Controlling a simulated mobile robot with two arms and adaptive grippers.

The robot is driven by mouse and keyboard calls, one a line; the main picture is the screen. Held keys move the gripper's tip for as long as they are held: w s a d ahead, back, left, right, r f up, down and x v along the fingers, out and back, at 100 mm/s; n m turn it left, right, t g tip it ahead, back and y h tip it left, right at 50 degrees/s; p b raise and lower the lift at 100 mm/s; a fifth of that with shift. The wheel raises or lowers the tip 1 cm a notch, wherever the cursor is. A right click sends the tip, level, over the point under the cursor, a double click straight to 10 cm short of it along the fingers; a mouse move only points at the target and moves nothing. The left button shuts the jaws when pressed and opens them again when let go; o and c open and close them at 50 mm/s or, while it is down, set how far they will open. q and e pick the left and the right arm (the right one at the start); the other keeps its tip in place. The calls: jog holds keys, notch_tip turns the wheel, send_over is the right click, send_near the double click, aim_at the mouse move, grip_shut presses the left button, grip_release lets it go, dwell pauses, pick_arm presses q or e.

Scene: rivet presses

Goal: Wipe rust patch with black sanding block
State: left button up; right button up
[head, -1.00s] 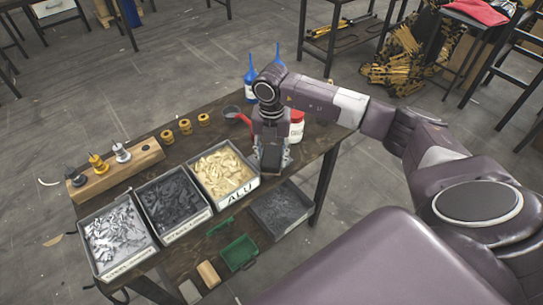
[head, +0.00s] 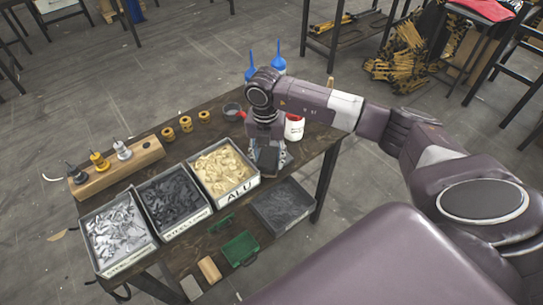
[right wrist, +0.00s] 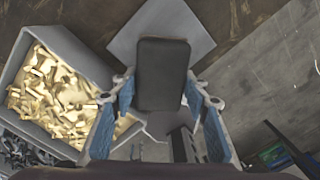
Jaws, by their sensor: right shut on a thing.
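My right gripper (head: 268,157) is over the right part of the brown table (head: 327,150), right of the ALU bin. In the right wrist view, my right gripper (right wrist: 158,112) is shut on the black sanding block (right wrist: 162,72), a dark rounded rectangle between its blue-padded fingers. A grey square plate (right wrist: 195,30) lies behind the block and is partly covered by it. I cannot tell whether the block touches the plate. No rust patch can be made out; the block and gripper hide part of the plate. My left gripper is not in view.
Bins of silver, dark and pale rivets line the table's front; the ALU bin (head: 237,195) is closest to my gripper. A white bottle (head: 294,130) and blue-tipped bottles (head: 279,62) stand behind. A grey bin (head: 284,207) and green box (head: 240,248) sit lower down.

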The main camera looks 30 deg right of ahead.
jog(key=shift+a, duration=1.05)
jog(key=shift+w+d+r+b, duration=0.1)
jog(key=shift+w+d+b, duration=0.1)
jog(key=shift+d, duration=0.4)
jog(key=shift+w+d+r+b, duration=0.1)
jog(key=shift+w+d+b, duration=0.1)
jog(key=shift+d, duration=0.4)
jog(key=shift+s+d, duration=0.1)
jog(key=shift+d, duration=0.35)
jog(key=shift+s+d+r+p, duration=0.1)
jog(key=shift+d+r+p, duration=0.05)
jog(key=shift+r+p, duration=2.4)
jog(key=shift+r+b, duration=0.4)
jog(key=shift+r, duration=0.1)
jog(key=shift+r+p, duration=0.95)
jog(key=shift+r, duration=0.55)
jog(key=shift+f, duration=0.2)
